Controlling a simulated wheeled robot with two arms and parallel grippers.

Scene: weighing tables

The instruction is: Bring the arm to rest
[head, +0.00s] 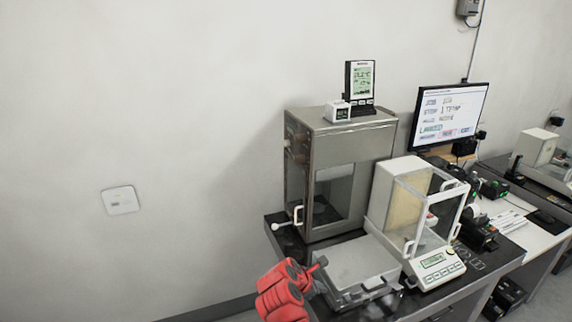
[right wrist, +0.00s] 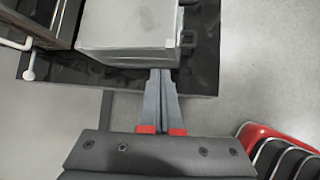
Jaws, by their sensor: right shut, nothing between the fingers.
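My right gripper (head: 316,266) is at the bottom of the head view, with a red arm behind it, at the left front of the weighing table (head: 282,236). In the right wrist view its two grey fingers (right wrist: 161,98) lie together, with nothing between them. They point at the table's black edge, just by the grey box (right wrist: 125,22). Whether they touch the box or table I cannot tell. The grey box (head: 350,262) also shows in the head view. My left gripper is not in view.
A metal cabinet (head: 300,180) with a glass door and a balance (head: 440,262) with a clear draft shield stand on the table. A monitor (head: 450,115) and a second balance (head: 535,150) are further right. Bare wall and floor lie to the left.

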